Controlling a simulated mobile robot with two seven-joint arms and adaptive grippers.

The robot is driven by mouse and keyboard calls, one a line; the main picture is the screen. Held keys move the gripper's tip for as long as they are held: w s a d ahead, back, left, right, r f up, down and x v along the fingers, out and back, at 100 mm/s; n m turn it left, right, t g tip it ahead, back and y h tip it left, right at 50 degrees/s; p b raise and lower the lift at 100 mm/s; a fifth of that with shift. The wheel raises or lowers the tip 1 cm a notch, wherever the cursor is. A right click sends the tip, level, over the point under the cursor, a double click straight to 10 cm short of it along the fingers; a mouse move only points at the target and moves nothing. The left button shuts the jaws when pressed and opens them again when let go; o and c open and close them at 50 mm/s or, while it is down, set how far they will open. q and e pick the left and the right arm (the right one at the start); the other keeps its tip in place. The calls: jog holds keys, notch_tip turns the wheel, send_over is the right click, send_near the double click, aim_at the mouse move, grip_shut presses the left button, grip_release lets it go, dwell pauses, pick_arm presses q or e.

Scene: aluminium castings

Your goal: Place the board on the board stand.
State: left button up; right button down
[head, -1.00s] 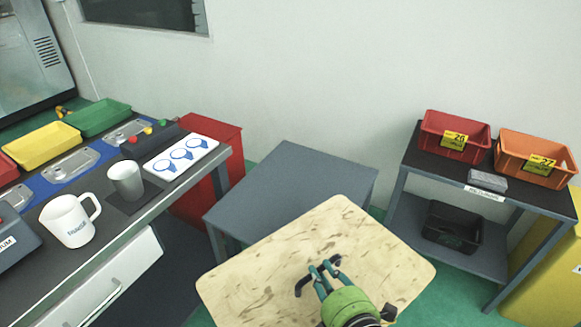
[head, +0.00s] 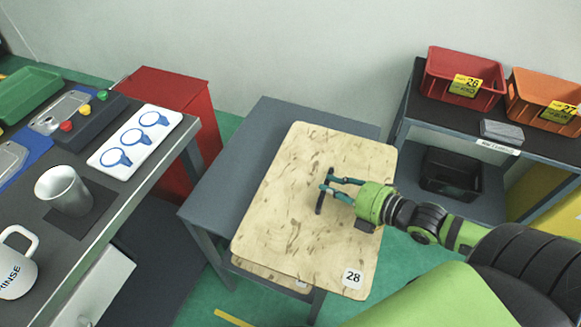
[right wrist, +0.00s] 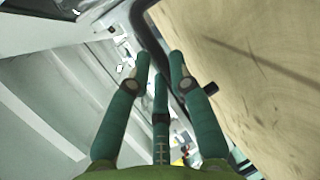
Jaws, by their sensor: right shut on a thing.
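The board (head: 300,245) is a flat, pale wooden sheet with brown marks, a label "28" and a dark handle. My right gripper (head: 326,186) is shut on the handle; in the right wrist view the fingers (right wrist: 160,75) are by the dark handle bar, with the board (right wrist: 265,80) to their right. The grey table (head: 230,150), which seems to be the board stand, is largely covered by the board in the head view. The board's near end reaches past the table's front edge. I cannot tell whether they touch. My left gripper is not in view.
Another wooden sheet (head: 270,277) shows below the board, low in the table. A workbench with a metal cup (head: 65,190) and a white mug (head: 14,265) is at left, a red cabinet (head: 190,110) behind it. A shelf with red (head: 450,75) and orange bins (head: 530,100) is at right.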

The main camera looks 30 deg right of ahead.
jog(key=w+d+r, duration=0.1)
jog(key=d, duration=0.1)
jog(key=w+d+r, duration=0.1)
jog(key=w+d, duration=0.1)
jog(key=w+d+r+b, duration=0.1)
jog(key=w+d, duration=0.1)
jog(key=shift+w+r, duration=0.15)
jog(key=shift+r, duration=0.05)
jog(key=w+d+r, duration=0.2)
jog(key=w+r, duration=0.2)
jog(key=w, duration=0.1)
jog(key=b, duration=0.3)
send_over(285, 152)
jog(key=s+d, duration=0.2)
jog(key=s, duration=0.1)
jog(key=f, duration=0.6)
jog(key=shift+s+a, duration=0.2)
jog(key=shift+f, duration=2.1)
jog(key=c, duration=1.1)
grip_release()
jog(key=shift+f, duration=0.1)
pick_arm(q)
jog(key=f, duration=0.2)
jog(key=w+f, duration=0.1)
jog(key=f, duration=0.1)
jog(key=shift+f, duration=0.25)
pick_arm(e)
jog(key=shift+s, duration=0.1)
